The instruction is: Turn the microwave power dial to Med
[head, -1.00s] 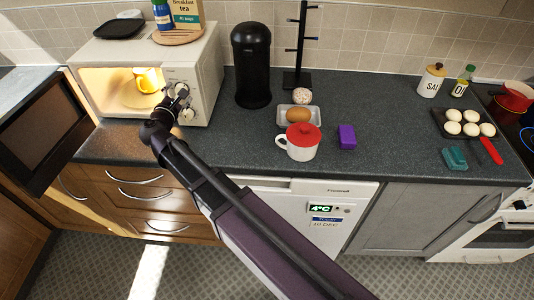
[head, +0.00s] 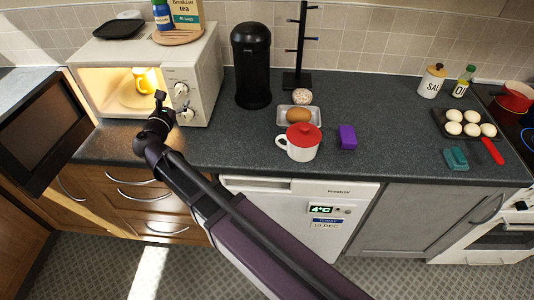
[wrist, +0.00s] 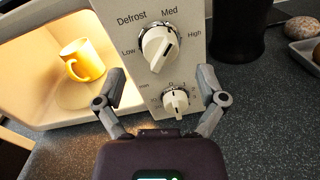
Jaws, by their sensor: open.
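The white microwave (head: 205,75) stands at the left of the counter with its door (head: 40,135) open. Its power dial (head: 181,90) is the upper cream knob; it also shows in the wrist view (wrist: 158,48). Low, Defrost, Med and High labels run around it. Its ridge slants from upper right to lower left; I cannot tell for sure which label it marks. A smaller timer dial (wrist: 175,102) sits below. My gripper (head: 160,97) is open and empty in front of the microwave. In the wrist view its fingers (wrist: 162,74) are spread wide, below the power dial and apart from it.
A yellow mug (head: 145,80) stands in the lit microwave. A black canister (head: 251,65) stands close to its right. A tray with an egg (head: 298,116), a red-lidded mug (head: 302,150) and a purple block (head: 347,137) are farther right. Counter in front is clear.

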